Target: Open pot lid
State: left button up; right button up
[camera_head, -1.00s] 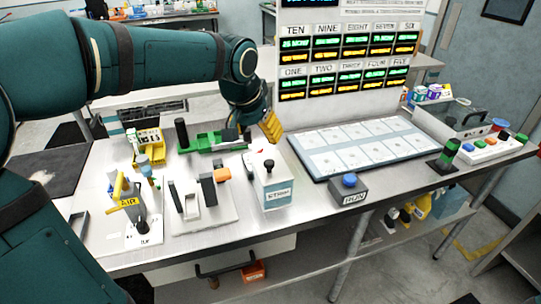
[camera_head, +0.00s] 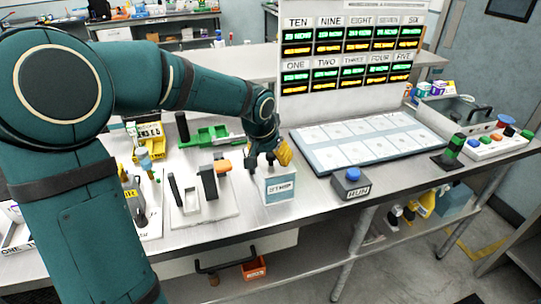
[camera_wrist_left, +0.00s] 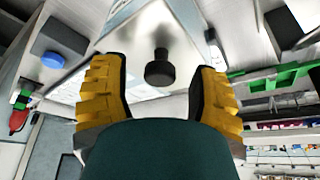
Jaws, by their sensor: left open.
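The pot is a white, box-shaped container (camera_head: 279,188) with a blue label, standing near the front of the table. Its lid has a black knob (camera_wrist_left: 160,70) on top, which the left wrist view shows between my fingers. My left gripper (camera_head: 268,160) is over the pot, pointing down, with one yellow-padded finger on each side of the knob. In the left wrist view the gripper (camera_wrist_left: 160,92) is open, with gaps between the knob and both fingers. In the head view the gripper partly hides the lid. My right gripper is in neither view.
A white fixture with dark posts (camera_head: 205,205) stands left of the pot. A box with a blue button (camera_head: 351,183) stands to its right. A large panel tray (camera_head: 365,145) lies behind that. A green rack (camera_head: 210,136) is at the back left.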

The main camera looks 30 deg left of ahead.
pick_arm(q)
grip_shut()
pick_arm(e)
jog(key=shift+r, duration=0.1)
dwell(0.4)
pick_arm(q)
jog(key=shift+d+r, duration=0.1)
jog(key=shift+p, duration=0.3)
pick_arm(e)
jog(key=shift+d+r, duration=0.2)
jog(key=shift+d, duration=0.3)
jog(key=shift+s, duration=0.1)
